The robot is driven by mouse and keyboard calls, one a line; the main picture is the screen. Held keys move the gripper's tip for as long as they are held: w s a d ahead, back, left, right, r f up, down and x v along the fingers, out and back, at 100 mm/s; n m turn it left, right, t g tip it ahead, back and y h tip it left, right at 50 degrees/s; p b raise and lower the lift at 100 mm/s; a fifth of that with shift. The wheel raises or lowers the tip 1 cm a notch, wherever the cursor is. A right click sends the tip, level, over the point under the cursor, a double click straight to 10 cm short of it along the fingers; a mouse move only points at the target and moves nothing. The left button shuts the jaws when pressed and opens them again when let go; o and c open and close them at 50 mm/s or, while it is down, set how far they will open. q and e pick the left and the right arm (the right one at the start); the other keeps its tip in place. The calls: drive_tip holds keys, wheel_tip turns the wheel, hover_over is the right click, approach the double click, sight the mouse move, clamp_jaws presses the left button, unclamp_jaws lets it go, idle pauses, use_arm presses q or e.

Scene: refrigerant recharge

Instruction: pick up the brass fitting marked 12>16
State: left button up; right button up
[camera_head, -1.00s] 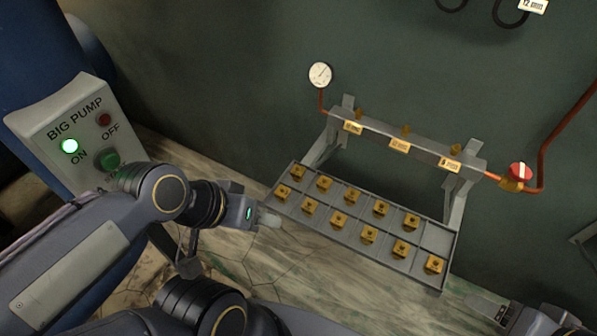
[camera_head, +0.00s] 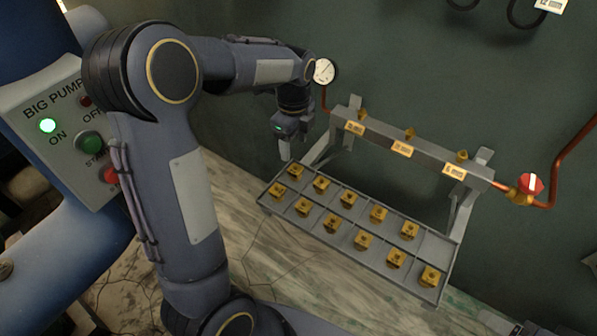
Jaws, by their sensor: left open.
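Several brass fittings sit in two rows in the compartments of a grey tray (camera_head: 435,248), such as one at the back left (camera_head: 295,171), one in the middle of the front row (camera_head: 363,240) and one at the front right (camera_head: 430,276). Their markings are too small to read, so I cannot tell which is 12>16. My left gripper (camera_head: 285,152) is open and empty. It points down just behind the tray's back left corner, above the nearest fittings. My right gripper (camera_head: 495,322) barely shows at the bottom edge, and its jaws cannot be made out.
A grey manifold (camera_head: 425,153) with labelled brass ports stands behind the tray, with a gauge (camera_head: 325,71) at its left and a red valve (camera_head: 530,184) at its right. The BIG PUMP box (camera_head: 70,130) is at the left, its green ON light lit.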

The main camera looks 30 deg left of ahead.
sight(295, 165)
use_arm(q)
drive_tip(key=f, duration=0.7)
drive_tip(key=shift+s+d, duration=0.35)
drive_tip(key=shift+c, duration=0.5)
drive_tip(key=c, duration=1)
drive_tip(key=shift+r, duration=0.15)
